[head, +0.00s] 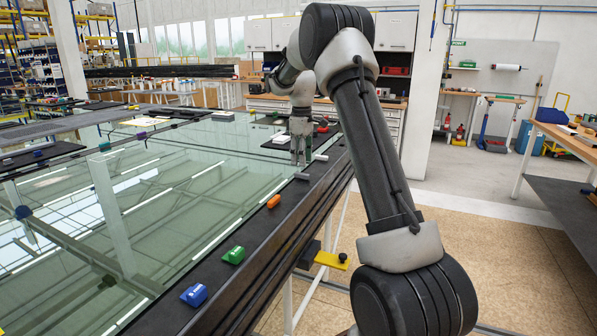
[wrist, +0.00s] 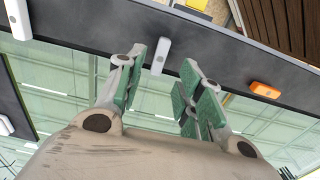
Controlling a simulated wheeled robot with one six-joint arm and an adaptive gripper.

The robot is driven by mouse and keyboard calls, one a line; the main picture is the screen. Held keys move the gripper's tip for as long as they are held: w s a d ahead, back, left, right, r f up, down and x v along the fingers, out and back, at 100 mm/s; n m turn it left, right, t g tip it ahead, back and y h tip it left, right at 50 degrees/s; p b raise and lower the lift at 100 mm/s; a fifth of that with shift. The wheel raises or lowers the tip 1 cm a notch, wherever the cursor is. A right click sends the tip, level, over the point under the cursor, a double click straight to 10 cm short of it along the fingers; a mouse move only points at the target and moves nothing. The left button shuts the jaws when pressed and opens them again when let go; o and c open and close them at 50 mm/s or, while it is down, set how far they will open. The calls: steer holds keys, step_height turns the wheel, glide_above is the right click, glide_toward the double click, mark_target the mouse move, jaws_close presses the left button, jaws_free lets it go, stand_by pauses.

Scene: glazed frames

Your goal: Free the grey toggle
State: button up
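The grey toggle (head: 302,176) sits on the dark frame rail (head: 262,243) along the near edge of the glass, between the orange toggle (head: 273,201) and a white toggle (head: 321,157). In the wrist view the grey toggle (wrist: 161,56) is a small light-grey bar with a dark round spot, lying lengthwise toward me. My gripper (head: 298,158) points down close by it. In the wrist view my gripper (wrist: 162,72) is open, with green-padded fingers apart and the toggle's near end showing between the tips. I cannot tell whether they touch it.
Green (head: 234,255) and blue (head: 194,295) toggles sit nearer on the rail. In the wrist view, the white toggle (wrist: 18,18) is left and the orange toggle (wrist: 265,90) right. A yellow clamp (head: 333,261) juts from the frame's side. The glass pane (head: 130,215) spreads left.

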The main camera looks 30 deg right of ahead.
mark_target(302, 176)
step_height(302, 176, down, 5)
steer(key=shift+f, duration=0.15)
steer(key=shift+c, duration=0.2)
jaws_close()
